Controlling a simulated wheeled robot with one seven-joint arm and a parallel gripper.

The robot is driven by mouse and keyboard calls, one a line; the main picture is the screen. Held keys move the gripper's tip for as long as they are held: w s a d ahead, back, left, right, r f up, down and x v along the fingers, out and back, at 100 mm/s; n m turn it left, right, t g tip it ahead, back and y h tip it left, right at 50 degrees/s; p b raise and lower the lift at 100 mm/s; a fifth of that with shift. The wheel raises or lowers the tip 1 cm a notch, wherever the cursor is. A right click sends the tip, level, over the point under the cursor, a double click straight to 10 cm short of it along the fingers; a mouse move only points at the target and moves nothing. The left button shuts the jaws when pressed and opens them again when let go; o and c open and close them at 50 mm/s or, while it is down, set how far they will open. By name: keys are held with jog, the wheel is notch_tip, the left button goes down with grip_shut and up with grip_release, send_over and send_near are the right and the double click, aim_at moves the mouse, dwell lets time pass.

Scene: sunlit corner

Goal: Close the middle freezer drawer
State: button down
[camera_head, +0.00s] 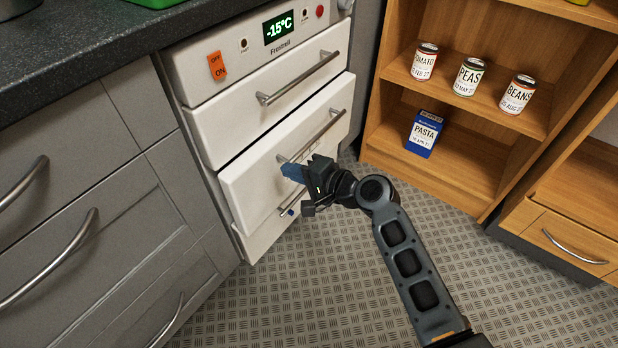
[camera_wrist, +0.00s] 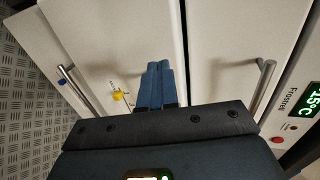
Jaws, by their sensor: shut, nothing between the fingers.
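The white freezer (camera_head: 215,77) stands left of centre in the head view, with drawers one above another. The middle drawer (camera_head: 250,192) appears to stand out a little beyond the top drawer front. Its metal bar handle (camera_head: 325,130) is partly hidden by my gripper. My gripper (camera_head: 291,172) is in front of the middle drawer, its blue fingers closed together and empty. In the wrist view the fingers (camera_wrist: 160,84) point toward the white drawer fronts. I cannot tell whether the fingertips touch the drawer.
The top drawer (camera_head: 240,125) looks shut. The bottom drawer (camera_head: 262,238) lies beneath. Grey cabinets (camera_head: 95,140) with bar handles border the freezer at left. An open wooden shelf (camera_head: 470,113) with cans and a pasta box stands at right. The patterned floor (camera_head: 270,300) is clear.

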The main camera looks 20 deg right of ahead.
aim_at(262, 153)
jog(key=shift+r+b+x, duration=0.15)
jog(key=shift+r+x, duration=0.05)
jog(key=shift+x, duration=0.7)
jog(key=shift+r+b+x, duration=0.15)
jog(key=shift+x, duration=0.8)
jog(key=shift+r+b+x, duration=0.15)
jog(key=shift+r+x, duration=0.05)
jog(key=shift+x, duration=0.7)
jog(key=shift+w+a, duration=0.15)
jog(key=x, duration=0.1)
jog(key=b+x, duration=0.1)
jog(key=x, duration=0.1)
jog(key=shift+w+a+r, duration=0.15)
jog(key=shift+w+r, duration=0.1)
jog(key=shift+r, duration=0.1)
jog(key=shift+w+a, duration=0.25)
jog(key=shift+w, duration=0.05)
jog(key=shift+w+r, duration=0.1)
jog(key=shift+r, duration=0.15)
jog(key=shift+a, duration=0.1)
